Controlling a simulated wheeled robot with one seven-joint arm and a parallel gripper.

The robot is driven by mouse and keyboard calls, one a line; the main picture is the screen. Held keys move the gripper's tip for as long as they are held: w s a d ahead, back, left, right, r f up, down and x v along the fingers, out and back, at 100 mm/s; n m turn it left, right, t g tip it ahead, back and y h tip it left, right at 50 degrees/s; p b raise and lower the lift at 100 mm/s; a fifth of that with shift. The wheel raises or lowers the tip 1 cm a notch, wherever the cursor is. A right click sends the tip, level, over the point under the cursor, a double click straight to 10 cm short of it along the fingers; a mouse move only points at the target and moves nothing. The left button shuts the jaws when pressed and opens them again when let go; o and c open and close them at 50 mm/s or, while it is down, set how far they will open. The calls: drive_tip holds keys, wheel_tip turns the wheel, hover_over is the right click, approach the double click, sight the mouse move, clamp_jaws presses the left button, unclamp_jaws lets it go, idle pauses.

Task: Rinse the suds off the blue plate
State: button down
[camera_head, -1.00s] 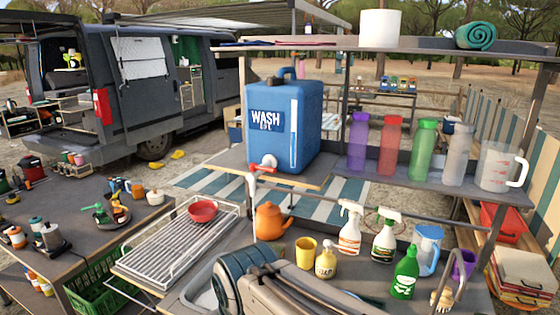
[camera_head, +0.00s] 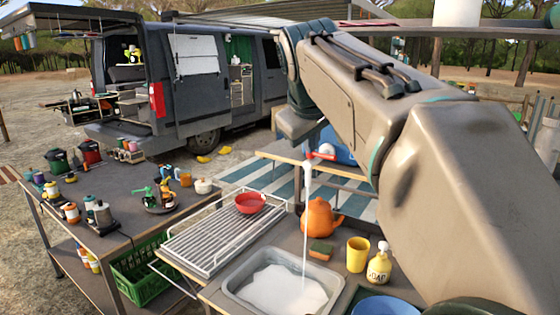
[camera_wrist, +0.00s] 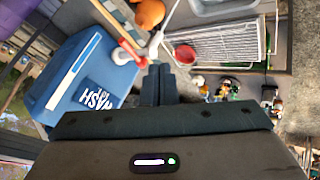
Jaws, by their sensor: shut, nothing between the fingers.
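The blue plate (camera_head: 386,307) shows only in part at the bottom edge of the head view, right of the sink (camera_head: 232,283). Whether suds lie on it is not clear. White suds (camera_head: 284,290) fill the sink's basin. A thin water stream (camera_head: 307,215) falls into it from the tap with a red lever (camera_head: 322,155). My gripper (camera_wrist: 159,68) is shut and empty in the wrist view, close beside the tap lever (camera_wrist: 130,48). In the head view my arm hides the fingers.
The blue wash container (camera_wrist: 98,82) is behind the tap. A wire drying rack (camera_head: 215,235) with a red bowl (camera_head: 250,203) stands left of the sink. An orange kettle (camera_head: 318,217), a sponge (camera_head: 320,250), a yellow cup (camera_head: 357,254) and a soap bottle (camera_head: 379,264) stand behind and right.

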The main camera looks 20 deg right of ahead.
sight(332, 157)
drive_tip(key=w+d+f+p, duration=0.1)
drive_tip(key=w+d+f, duration=0.2)
drive_tip(key=w+d+f+p, duration=0.1)
drive_tip(key=w+d+f, duration=0.2)
drive_tip(key=w, duration=0.1)
drive_tip(key=shift+f, duration=0.2)
drive_tip(key=shift+w+d, duration=0.2)
drive_tip(key=shift+d, duration=0.25)
drive_tip(key=shift+d, duration=1.1)
